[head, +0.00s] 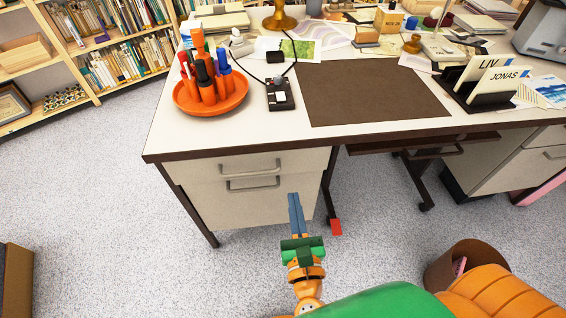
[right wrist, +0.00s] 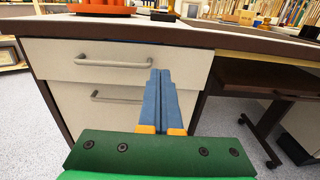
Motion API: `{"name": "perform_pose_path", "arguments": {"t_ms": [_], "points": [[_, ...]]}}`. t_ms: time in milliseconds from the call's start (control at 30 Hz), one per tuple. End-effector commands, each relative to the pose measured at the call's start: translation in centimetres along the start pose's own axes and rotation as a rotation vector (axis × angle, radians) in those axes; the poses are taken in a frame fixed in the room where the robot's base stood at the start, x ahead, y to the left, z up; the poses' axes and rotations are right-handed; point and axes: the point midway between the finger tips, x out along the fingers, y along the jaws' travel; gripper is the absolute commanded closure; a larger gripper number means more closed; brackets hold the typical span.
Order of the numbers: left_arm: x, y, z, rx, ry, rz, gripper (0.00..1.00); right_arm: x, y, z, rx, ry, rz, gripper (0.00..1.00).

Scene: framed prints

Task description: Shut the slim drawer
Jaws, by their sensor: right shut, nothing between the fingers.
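The slim drawer (head: 214,167) is the shallow cream upper front in the desk's left pedestal, with a grey bar handle (head: 250,169). It also shows in the right wrist view (right wrist: 60,58). Its front looks slightly forward of the deeper drawer (head: 222,206) below; I cannot tell how large any gap is. My right gripper (head: 294,197) is shut and empty, its blue fingers pointing at the pedestal's right part. In the right wrist view its fingertips (right wrist: 160,73) overlap the area just right of the upper handle. Contact cannot be told. My left gripper is not in view.
The white desktop (head: 180,135) holds an orange pen tray (head: 212,108), a brown mat (head: 365,92) and a card holder. A brown tray (head: 420,147) is under the desk, right of the pedestal. A brown bin (head: 440,272) stands lower right. Floor left of the gripper is clear.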

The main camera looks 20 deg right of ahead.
Motion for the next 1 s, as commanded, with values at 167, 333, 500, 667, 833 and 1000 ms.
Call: {"name": "perform_pose_path", "arguments": {"t_ms": [167,333,500,667,833,1000], "points": [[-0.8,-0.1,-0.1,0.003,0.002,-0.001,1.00,4.0,0.1,0.3,-0.003,-0.004,0.002,1.00],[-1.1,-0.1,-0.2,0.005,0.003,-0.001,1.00,7.7,0.1,0.2,-0.005,-0.003,0.002,1.00],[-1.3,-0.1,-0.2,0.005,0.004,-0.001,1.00,10.5,0.1,0.1,-0.007,-0.002,0.004,1.00],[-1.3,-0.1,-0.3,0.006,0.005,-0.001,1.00,11.7,0.1,0.0,-0.007,0.000,0.004,1.00],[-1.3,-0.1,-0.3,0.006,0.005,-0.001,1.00,11.9,0.1,-0.1,-0.007,0.001,0.003,1.00],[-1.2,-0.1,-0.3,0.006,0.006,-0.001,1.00,11.9,0.1,-0.1,-0.007,0.001,0.003,1.00]]}}
